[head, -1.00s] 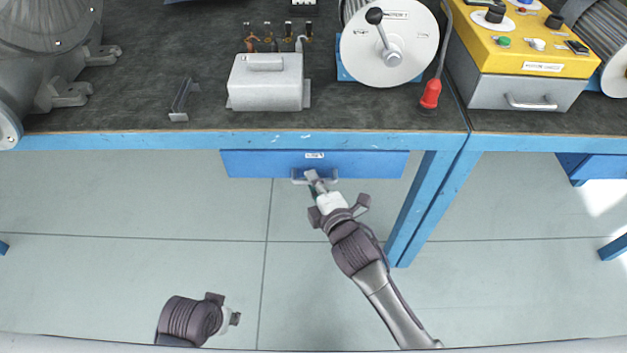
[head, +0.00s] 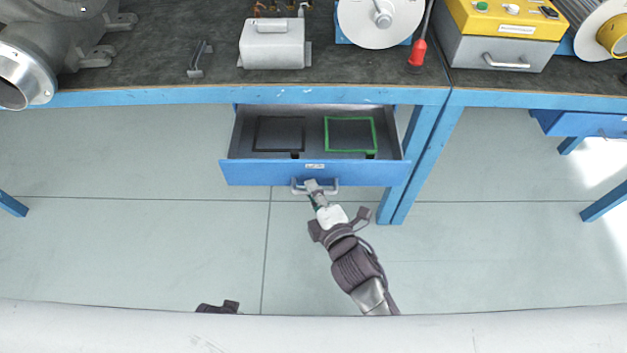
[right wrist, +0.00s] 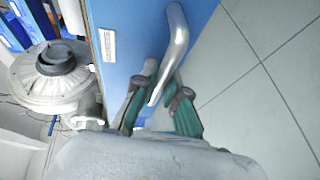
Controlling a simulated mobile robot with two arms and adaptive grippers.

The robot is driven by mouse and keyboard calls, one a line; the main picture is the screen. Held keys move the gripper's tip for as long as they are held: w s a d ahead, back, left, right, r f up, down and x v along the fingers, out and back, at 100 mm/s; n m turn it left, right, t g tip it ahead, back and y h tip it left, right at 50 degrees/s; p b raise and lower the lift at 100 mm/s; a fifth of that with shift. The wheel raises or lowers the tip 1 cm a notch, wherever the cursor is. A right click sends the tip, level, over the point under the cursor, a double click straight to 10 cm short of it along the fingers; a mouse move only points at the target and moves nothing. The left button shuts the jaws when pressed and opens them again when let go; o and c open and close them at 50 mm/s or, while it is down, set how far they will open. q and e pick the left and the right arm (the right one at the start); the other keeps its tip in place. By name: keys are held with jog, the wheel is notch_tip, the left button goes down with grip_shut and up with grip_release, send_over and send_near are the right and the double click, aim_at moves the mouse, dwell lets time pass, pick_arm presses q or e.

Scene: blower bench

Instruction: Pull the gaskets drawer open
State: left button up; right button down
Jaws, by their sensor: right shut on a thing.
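The blue gaskets drawer (head: 250,173) stands well open below the bench top in the head view. Inside lie a black square gasket (head: 279,133) and a green square gasket (head: 350,134). Its grey bar handle (head: 333,187) is at the middle of the front. My right gripper (head: 314,187) is shut on the handle; in the right wrist view its green-padded fingers (right wrist: 160,112) are on either side of the handle (right wrist: 176,45). My left arm shows only as a dark bit at the lower edge, and its fingers are hidden.
A bench leg (head: 415,165) stands right of the drawer. The floor in front is clear.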

pick_arm(q)
jog(key=shift+s+f, duration=0.3)
jog(key=shift+s, duration=0.25)
pick_arm(e)
jog(key=shift+s, duration=0.7)
jog(key=c, duration=1.2)
grip_release()
jog(key=v, duration=1.2)
